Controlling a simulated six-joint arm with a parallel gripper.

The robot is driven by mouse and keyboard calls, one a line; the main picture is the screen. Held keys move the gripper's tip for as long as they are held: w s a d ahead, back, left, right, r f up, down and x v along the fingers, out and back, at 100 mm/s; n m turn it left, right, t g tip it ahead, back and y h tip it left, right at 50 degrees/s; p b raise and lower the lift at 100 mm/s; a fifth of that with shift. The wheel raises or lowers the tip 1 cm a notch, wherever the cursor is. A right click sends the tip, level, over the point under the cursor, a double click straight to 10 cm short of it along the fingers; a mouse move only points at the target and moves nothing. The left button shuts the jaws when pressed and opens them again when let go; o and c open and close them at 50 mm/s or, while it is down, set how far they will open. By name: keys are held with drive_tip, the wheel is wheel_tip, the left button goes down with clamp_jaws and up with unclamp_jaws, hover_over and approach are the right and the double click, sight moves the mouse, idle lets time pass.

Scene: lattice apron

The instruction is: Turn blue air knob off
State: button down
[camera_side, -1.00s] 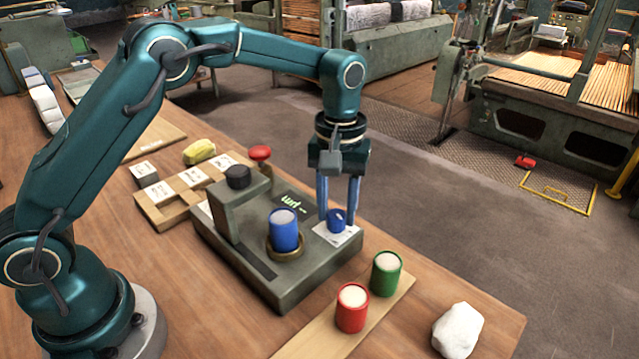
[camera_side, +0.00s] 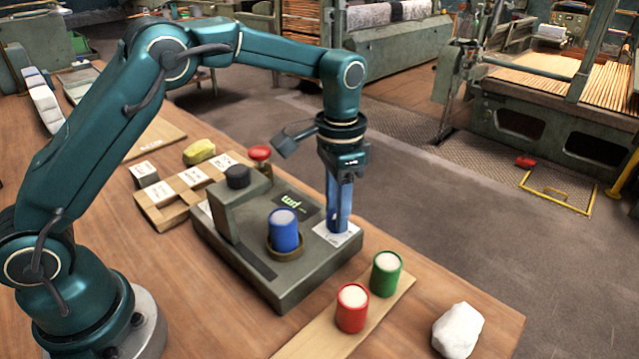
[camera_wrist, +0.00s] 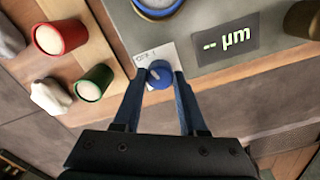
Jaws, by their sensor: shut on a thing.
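The blue air knob (camera_wrist: 159,75) sits on a white label plate (camera_side: 349,235) at the corner of the grey-green machine (camera_side: 310,281). In the wrist view it is between the fingertips of my gripper (camera_wrist: 160,82), which is shut on it. A pale pointer mark shows on the knob's top, and the plate carries small lettering above it, partly covered. In the side view my gripper (camera_side: 338,228) points straight down and its blue fingers hide the knob.
A blue cup (camera_side: 284,232) sits in a ring on the machine, beside a display (camera_side: 296,203) reading "-- µm". A red cup (camera_side: 351,310) and green cup (camera_side: 386,275) stand on a wooden board. A white lump (camera_side: 457,331) lies at the right. A red button (camera_side: 260,153) stands behind.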

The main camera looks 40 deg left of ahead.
drive_tip(key=shift+r+m, duration=0.1)
drive_tip(key=shift+m, duration=1.7)
drive_tip(key=shift+c, duration=2.3)
unclamp_jaws()
drive_tip(key=shift+r, duration=2.55)
